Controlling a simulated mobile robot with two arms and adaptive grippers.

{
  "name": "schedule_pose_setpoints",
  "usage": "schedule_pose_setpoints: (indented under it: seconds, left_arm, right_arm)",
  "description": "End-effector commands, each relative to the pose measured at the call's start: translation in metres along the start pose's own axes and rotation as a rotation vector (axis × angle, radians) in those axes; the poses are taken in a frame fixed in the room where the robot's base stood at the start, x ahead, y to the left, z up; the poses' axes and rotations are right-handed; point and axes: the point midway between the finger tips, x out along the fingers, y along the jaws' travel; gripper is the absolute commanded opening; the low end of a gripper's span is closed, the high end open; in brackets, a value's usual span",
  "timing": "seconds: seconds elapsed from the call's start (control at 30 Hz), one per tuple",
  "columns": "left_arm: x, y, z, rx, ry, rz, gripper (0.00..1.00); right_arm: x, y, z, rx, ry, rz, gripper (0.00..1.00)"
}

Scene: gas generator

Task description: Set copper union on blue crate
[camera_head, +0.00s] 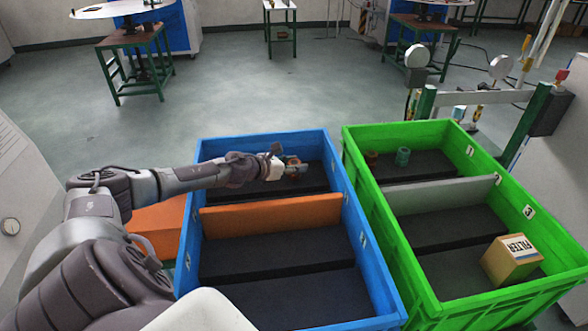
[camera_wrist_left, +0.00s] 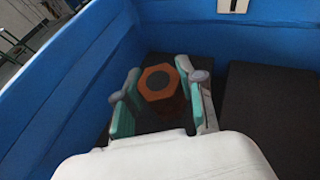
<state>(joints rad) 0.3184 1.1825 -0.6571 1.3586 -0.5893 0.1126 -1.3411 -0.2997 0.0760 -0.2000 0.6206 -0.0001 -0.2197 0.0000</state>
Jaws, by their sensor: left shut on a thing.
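The copper union (camera_wrist_left: 158,82) is a copper-brown piece with a hexagonal top and a dark centre. It sits between the two teal-padded fingers of my left gripper (camera_wrist_left: 160,96) in the left wrist view. In the head view my left gripper (camera_head: 292,167) is inside the far compartment of the blue crate (camera_head: 262,140), shut on the union, which shows only as a small brownish spot by the fingertips. Whether the union touches the crate floor I cannot tell. My right gripper is not in view.
An orange divider (camera_head: 270,216) crosses the blue crate; the nearer compartments look empty.

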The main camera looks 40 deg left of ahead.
Motion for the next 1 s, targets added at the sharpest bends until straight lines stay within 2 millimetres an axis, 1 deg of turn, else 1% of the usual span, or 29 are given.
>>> schedule_pose_setpoints:
  seconds: [0.03, 0.1, 0.37, 0.5, 0.53, 0.67, 0.7, 1.0]
  left_arm:
    - [0.0034, -0.0002, -0.008, -0.004, 0.0, 0.001, 0.01]
    - [0.0052, 0.0003, -0.0122, -0.004, -0.001, 0.002, 0.01]
    - [0.0055, 0.0005, -0.013, 0.0, -0.002, 0.002, 0.01]
    - [0.0074, 0.0003, -0.0175, 0.0, -0.001, 0.001, 0.01]
    - [0.0073, 0.0003, -0.0176, 0.0, -0.001, 0.001, 0.41]
    - [0.0068, 0.0002, -0.0165, 0.0, -0.001, 0.001, 0.62]
    - [0.0068, 0.0002, -0.0165, 0.0, -0.001, 0.001, 0.64]
    - [0.0059, 0.0003, -0.0141, 0.0, -0.001, 0.001, 0.64]
  right_arm:
    - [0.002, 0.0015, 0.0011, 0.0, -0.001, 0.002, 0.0]
    - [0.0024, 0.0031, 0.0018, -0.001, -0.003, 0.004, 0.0]
    - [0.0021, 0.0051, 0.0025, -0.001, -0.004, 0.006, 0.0]
    - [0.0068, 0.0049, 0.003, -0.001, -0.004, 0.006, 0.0]
    - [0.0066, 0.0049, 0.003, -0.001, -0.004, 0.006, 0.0]
    - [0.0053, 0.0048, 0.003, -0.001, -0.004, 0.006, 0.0]
    - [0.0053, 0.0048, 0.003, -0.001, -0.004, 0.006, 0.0]
    - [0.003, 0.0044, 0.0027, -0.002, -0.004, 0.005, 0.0]
